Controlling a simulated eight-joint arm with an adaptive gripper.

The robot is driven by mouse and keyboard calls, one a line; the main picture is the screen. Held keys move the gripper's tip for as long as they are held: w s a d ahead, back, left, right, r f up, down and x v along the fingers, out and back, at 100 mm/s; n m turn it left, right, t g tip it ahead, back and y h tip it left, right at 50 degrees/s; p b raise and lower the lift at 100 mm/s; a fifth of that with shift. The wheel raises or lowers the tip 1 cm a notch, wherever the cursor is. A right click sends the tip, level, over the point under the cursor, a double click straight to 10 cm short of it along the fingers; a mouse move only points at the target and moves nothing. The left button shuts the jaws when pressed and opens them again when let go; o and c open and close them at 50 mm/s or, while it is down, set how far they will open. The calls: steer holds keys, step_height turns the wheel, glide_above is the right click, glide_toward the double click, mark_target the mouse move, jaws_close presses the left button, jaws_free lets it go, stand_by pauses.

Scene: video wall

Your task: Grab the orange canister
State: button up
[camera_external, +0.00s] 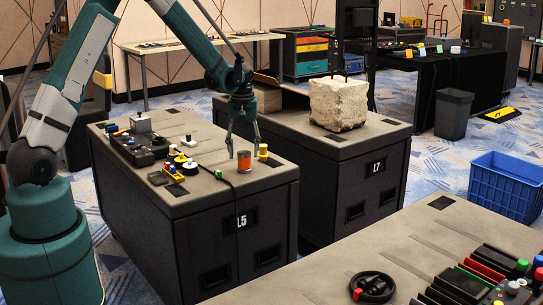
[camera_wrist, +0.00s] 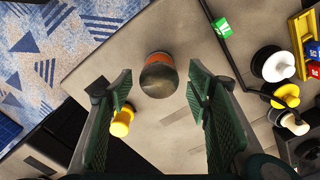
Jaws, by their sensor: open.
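The orange canister (camera_external: 244,162) has a metallic top and stands upright near the front right part of the dark case marked L5 (camera_external: 225,196). In the wrist view the canister (camera_wrist: 159,75) shows from above, ahead of and between the fingers. My gripper (camera_external: 244,144) points down over the case top, close to the canister. Its two green fingers (camera_wrist: 160,85) are spread apart with nothing between their pads. The canister appears to be just beyond the fingertips; I cannot tell the exact gap.
A yellow knob-shaped piece (camera_external: 263,152) stands right of the canister; it also shows near the left finger (camera_wrist: 122,121). White and yellow knobs (camera_external: 187,141) and dark control boxes (camera_external: 138,150) lie to the left. A pale stone block (camera_external: 338,103) sits on the L7 case.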

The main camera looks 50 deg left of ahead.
mark_target(244, 162)
steer(key=shift+f, duration=0.2)
steer(key=shift+f+b, duration=0.75)
steer(key=shift+f, duration=1.8)
steer(key=shift+c, duration=0.7)
steer(key=c, duration=0.9)
